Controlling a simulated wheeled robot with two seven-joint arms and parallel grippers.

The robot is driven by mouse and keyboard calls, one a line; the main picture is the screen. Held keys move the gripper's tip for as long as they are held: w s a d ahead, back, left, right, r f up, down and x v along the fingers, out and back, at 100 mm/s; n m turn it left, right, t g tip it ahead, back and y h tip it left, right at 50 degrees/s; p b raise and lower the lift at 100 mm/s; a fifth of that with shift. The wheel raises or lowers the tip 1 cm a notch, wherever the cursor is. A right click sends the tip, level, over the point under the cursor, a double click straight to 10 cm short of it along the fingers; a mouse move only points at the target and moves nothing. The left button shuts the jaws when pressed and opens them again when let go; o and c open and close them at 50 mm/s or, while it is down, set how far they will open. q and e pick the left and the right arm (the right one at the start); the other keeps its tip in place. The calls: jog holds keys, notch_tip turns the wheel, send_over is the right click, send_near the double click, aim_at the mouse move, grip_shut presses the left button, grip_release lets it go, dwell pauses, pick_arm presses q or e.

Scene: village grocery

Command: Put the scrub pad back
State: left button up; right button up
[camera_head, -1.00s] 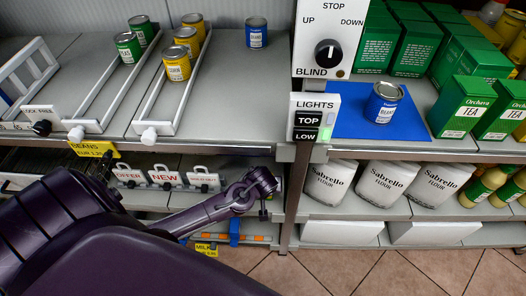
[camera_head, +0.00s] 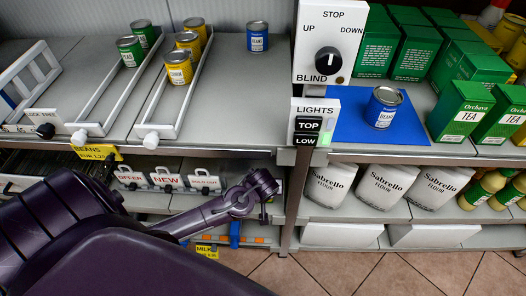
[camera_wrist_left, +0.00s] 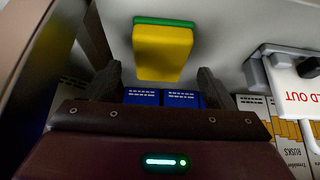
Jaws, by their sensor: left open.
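The scrub pad (camera_wrist_left: 162,52) shows in the left wrist view as a yellow block with a green layer along its upper edge in the picture. It is just beyond and between the fingers of my left gripper (camera_wrist_left: 160,84), which is open and apart from the pad. In the head view my left gripper (camera_head: 262,186) is at the lower shelf front, between the SOLD OUT tag and the shelf post. I cannot make out the pad in the head view. My right gripper is not in view.
Blue packs (camera_wrist_left: 172,98) lie close by the fingers in the wrist view. The SOLD OUT tag (camera_wrist_left: 298,82) and rusks boxes (camera_wrist_left: 288,138) are at right. In the head view, a shelf post (camera_head: 293,200) and flour bags (camera_head: 385,186) stand right of my gripper.

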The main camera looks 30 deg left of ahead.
pick_arm(q)
jog(key=p+v, duration=0.2)
jog(key=v, duration=0.7)
jog(key=s+d+f+m+g+h, duration=0.1)
jog(key=s+d+f+m, duration=0.3)
jog(key=s+f, duration=0.2)
jog(key=s+d+f+m+g+h, duration=0.2)
jog(key=s+d+f+m, duration=0.2)
jog(key=s+f, duration=0.3)
jog(key=shift+f+m+g+h, duration=0.3)
jog(key=shift+f+m, duration=0.3)
jog(key=shift+f, duration=0.35)
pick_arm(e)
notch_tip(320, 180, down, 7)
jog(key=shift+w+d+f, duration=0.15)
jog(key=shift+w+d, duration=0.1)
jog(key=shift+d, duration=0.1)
